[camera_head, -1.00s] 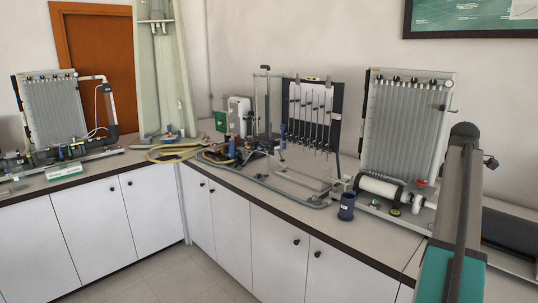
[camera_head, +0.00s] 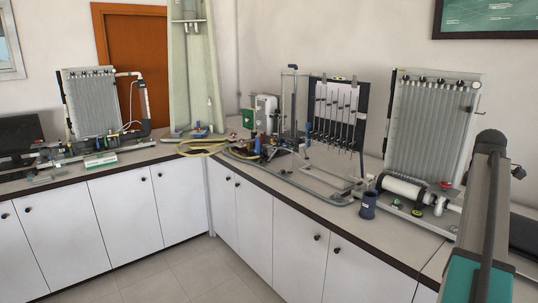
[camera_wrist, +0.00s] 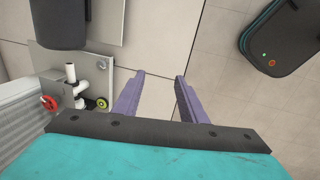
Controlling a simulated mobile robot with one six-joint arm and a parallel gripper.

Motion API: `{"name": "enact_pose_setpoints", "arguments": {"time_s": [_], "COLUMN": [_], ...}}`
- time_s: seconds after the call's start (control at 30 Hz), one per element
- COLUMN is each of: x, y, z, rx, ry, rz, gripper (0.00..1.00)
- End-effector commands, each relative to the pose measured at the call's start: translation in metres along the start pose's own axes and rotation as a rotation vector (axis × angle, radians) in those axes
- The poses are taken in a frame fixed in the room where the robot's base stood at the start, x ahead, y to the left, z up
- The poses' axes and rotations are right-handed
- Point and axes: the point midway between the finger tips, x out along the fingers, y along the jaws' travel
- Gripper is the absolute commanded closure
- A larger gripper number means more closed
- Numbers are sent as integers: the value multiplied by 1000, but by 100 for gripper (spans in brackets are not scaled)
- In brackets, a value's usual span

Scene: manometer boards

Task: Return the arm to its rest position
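My gripper (camera_wrist: 159,77) shows in the wrist view with its two purple fingers apart and nothing between them. My arm (camera_head: 486,215) stands at the right of the head view, in front of the right-hand counter. My gripper's fingers do not show in the head view.
A large manometer board (camera_head: 431,125) stands on the counter close to my arm. Its red knob (camera_wrist: 48,103) and yellow-rimmed wheel (camera_wrist: 101,103) are left of my fingers in the wrist view. The floor (camera_head: 190,275) is clear.

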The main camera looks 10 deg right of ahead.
Motion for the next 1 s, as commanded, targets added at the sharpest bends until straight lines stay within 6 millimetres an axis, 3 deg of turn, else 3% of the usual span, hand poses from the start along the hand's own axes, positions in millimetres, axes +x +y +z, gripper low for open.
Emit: {"name": "enact_pose_setpoints", "arguments": {"time_s": [0.27,0.47,0.7,1.0], "x": [37,82,154,235], "y": [-16,-41,-98,-181], "z": [-46,-90,-148,-202], "rx": [-61,-125,-220,-330], "ry": [0,-6,-24,-54], "rz": [-48,-108,-203,-309], "gripper": [62,62,62,62]}}
